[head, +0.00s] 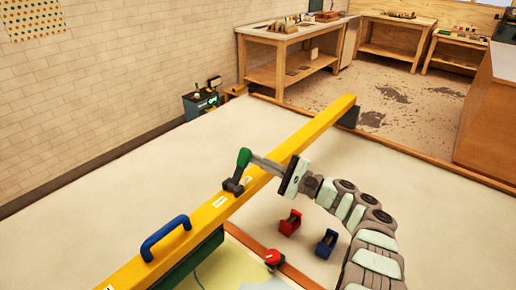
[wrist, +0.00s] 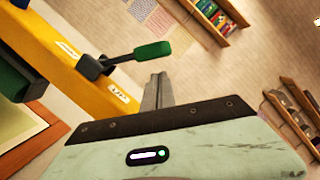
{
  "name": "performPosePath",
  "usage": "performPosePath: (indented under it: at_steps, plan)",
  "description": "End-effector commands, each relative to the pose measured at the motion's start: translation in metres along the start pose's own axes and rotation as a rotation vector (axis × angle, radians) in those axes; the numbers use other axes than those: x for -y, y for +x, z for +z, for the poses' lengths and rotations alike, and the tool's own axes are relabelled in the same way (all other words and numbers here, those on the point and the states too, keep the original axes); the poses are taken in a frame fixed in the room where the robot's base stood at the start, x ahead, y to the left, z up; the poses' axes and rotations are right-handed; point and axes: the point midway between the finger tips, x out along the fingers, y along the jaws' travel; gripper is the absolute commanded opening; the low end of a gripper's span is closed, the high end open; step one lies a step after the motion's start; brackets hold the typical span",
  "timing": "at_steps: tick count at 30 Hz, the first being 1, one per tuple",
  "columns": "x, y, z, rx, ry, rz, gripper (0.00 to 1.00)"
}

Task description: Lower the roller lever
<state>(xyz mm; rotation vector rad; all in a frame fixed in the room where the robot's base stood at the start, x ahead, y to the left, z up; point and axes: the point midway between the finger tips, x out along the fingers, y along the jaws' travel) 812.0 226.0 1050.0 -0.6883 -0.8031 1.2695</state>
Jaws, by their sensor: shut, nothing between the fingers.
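The roller lever (head: 234,184) is a dark arm with a green handle (head: 243,158), mounted on the long yellow beam (head: 212,212). In the head view the lever stands up from the beam, handle at the top. My gripper (head: 255,158) comes in from the right, its fingertips close beside the green handle. In the wrist view the lever (wrist: 108,64) and its green handle (wrist: 153,50) are in plain sight. The shut, empty fingers (wrist: 160,78) end just below the handle; I cannot tell whether they touch it.
A blue grab handle (head: 165,236) arches over the beam at lower left. A red box (head: 290,223), a blue box (head: 327,243) and a red knob (head: 274,258) lie below my arm. Workbenches (head: 290,50) stand at the back. The pale floor left of the beam is clear.

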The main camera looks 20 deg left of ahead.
Motion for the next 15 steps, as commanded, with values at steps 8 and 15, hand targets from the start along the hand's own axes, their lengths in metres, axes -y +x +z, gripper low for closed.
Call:
performPosePath:
  at_steps: [8, 15]
  plan:
    - [0.0042, 0.0026, 0.0132, -0.001, 0.000, -0.001, 0.00]
    - [0.0007, 0.0041, 0.0153, 0.001, 0.001, -0.001, 0.00]
